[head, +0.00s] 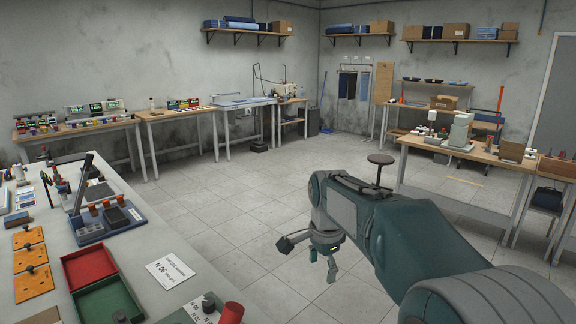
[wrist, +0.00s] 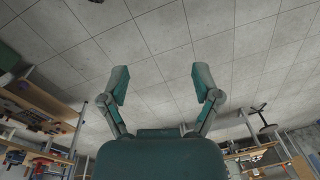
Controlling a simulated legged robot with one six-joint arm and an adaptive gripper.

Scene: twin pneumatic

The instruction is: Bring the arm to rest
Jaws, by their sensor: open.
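My arm reaches forward from the lower right of the head view, over open floor and right of the near bench. My gripper (head: 310,250) hangs at its end in the air, clear of every bench. In the wrist view my gripper (wrist: 162,85) shows two greenish fingers spread well apart with only tiled floor beyond them. It is open and holds nothing. No object touches it.
The near bench (head: 215,283) on the left carries orange plates (head: 30,258), red and green trays (head: 105,290) and a press-like fixture (head: 100,210). A round stool (head: 381,160) stands beyond my arm. Benches line the walls. The middle floor (head: 235,195) is free.

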